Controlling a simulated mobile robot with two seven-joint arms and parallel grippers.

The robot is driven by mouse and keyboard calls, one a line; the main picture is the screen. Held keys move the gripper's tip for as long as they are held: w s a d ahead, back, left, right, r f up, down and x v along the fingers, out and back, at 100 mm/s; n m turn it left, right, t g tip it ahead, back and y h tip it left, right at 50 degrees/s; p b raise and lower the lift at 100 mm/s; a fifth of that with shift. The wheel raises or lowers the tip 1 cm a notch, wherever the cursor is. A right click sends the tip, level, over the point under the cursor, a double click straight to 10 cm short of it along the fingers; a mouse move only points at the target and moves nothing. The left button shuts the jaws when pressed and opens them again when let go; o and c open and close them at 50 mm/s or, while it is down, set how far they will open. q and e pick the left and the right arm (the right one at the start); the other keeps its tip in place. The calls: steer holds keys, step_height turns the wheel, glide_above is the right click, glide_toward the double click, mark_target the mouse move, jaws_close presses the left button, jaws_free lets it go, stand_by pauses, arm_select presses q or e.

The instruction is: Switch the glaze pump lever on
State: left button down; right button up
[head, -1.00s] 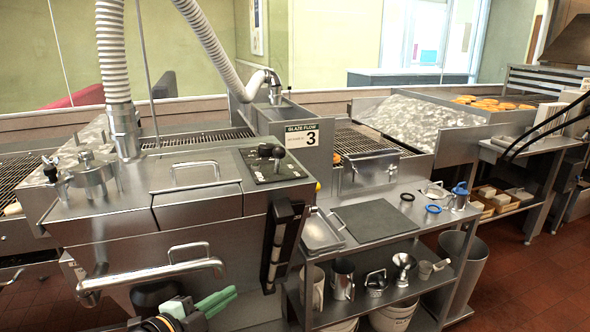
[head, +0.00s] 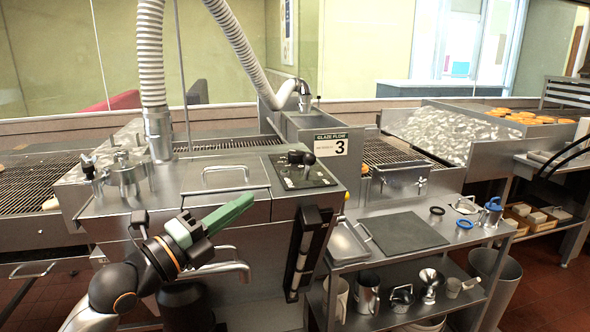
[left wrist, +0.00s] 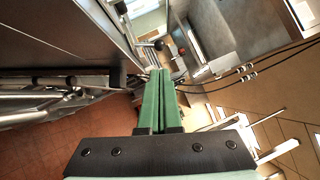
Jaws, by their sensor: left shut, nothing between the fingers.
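The glaze pump lever (head: 300,158) has a black knob and sits on a dark control panel (head: 312,178) on top of the steel glaze machine. My left gripper (head: 250,197) has green fingers, shut together with nothing between them. In the head view it is in front of the machine's front face, below and to the left of the lever, and apart from it. In the left wrist view the shut fingertips (left wrist: 160,72) point toward a dark ball knob on a metal stem (left wrist: 158,45), which looks like the lever. My right gripper is not in view.
A steel lid with a handle (head: 225,168) lies left of the panel. A front bar handle (head: 225,268) and a black upright fitting (head: 303,250) stick out from the machine. A steel cart (head: 400,242) with a grey board stands to the right.

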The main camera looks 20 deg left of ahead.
arm_select(q)
steer(key=p, duration=0.4)
glide_toward(305, 162)
steer(key=x, duration=0.5)
steer(key=shift+w+d+r, duration=0.1)
steer(key=shift+w+r, duration=0.05)
steer(key=shift+x, duration=0.75)
steer(key=shift+w, duration=0.15)
